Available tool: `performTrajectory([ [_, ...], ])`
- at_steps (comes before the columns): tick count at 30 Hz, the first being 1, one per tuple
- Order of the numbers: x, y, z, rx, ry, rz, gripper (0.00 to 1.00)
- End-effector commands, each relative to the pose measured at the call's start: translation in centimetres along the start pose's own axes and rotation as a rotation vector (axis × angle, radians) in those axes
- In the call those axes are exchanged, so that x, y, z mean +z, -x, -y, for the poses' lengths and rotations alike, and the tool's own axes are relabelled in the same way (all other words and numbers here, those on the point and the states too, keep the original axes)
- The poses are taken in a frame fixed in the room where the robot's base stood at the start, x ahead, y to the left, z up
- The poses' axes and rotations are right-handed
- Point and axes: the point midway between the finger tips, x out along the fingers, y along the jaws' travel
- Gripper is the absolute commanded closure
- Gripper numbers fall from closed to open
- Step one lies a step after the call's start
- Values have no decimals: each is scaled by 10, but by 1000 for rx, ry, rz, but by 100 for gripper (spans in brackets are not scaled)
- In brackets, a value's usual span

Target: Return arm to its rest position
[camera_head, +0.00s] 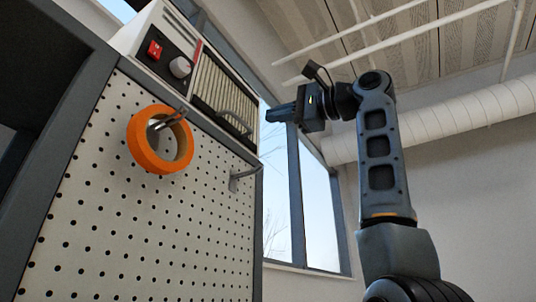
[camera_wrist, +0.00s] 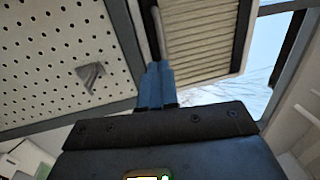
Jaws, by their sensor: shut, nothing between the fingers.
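My arm rises at the right of the head view, bent at the elbow, and its wrist points left. My gripper (camera_head: 272,116) is at the end of the arm, in front of the window and just right of the machine. In the wrist view the gripper's two fingers (camera_wrist: 157,85) lie together, shut and empty. No object is held.
A white pegboard (camera_head: 140,230) in a grey frame stands at the left. An orange tape roll (camera_head: 148,163) hangs on one hook; another hook (camera_head: 242,176) is empty. A machine with a red switch (camera_head: 154,47) sits on top. Free room shows right of the pegboard.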

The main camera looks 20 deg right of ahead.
Motion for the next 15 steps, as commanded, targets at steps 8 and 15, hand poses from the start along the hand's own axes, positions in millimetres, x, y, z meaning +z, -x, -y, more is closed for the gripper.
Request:
performTrajectory([
  [8, 0, 45, -1, -4, 3, -2, 100],
  [15, 1, 67, 1, -3, 2, 0, 100],
])
